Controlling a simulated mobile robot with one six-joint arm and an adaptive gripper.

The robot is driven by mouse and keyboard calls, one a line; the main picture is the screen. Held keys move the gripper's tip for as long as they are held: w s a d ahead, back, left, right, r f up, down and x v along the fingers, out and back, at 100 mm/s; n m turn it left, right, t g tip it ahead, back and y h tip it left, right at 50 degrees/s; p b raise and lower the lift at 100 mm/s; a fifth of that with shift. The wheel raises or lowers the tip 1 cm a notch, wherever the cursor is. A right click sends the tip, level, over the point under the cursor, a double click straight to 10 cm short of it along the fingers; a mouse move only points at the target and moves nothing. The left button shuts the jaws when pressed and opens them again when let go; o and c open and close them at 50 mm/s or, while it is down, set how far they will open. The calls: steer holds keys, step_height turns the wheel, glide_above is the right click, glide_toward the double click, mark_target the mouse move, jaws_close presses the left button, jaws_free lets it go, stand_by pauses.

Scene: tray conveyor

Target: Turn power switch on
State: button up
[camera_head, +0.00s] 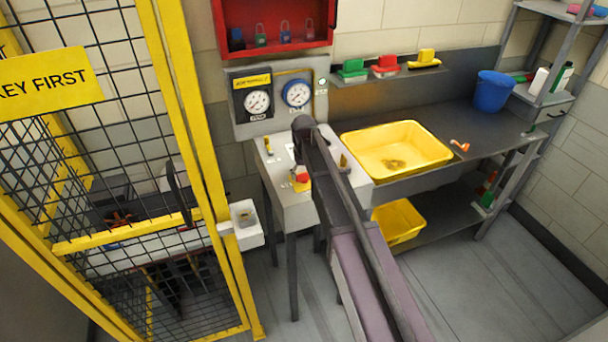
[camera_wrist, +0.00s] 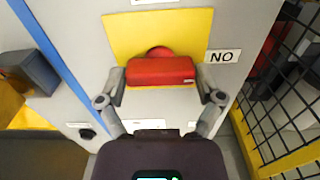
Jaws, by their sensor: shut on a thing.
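The power switch is a red handle (camera_wrist: 160,72) on a yellow plate (camera_wrist: 122,36), on a light grey panel, in the wrist view. The handle lies level across the picture. A label (camera_wrist: 223,57) to its right reads "NO" in this view. My gripper (camera_wrist: 160,80) has one finger at each end of the handle and is shut on it. In the head view the red switch (camera_head: 301,176) shows on the grey console (camera_head: 285,215), beside my arm. My gripper's fingers cannot be made out there.
A yellow mesh fence (camera_head: 190,130) stands left of the console, with a white box (camera_head: 247,226) on its post. Two gauges (camera_head: 258,102) are behind the console. A yellow tray (camera_head: 425,133) and blue bucket (camera_head: 492,92) are on the right. Floor is clear at lower right.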

mark_target(304, 174)
steer(key=o, duration=0.9)
steer(key=shift+c, duration=0.2)
steer(key=shift+n, duration=0.5)
steer(key=n, duration=0.8)
step_height(304, 174, up, 14)
steer(key=p, duration=1.4)
steer(key=s+d+f+m+b, duration=0.3)
steer(key=s+d+m, duration=0.1)
steer(key=s, duration=0.4)
steer(key=s+d+f+m+b, duration=0.3)
steer(key=s+d+m, duration=0.1)
steer(key=s, duration=0.4)
steer(key=s+d+f+m+b, duration=0.4)
steer(key=s+d, duration=0.2)
steer(key=s, duration=0.2)
steer(key=shift+s+d+m, duration=0.25)
steer(key=shift+d+m, duration=0.05)
steer(key=shift+d, duration=0.05)
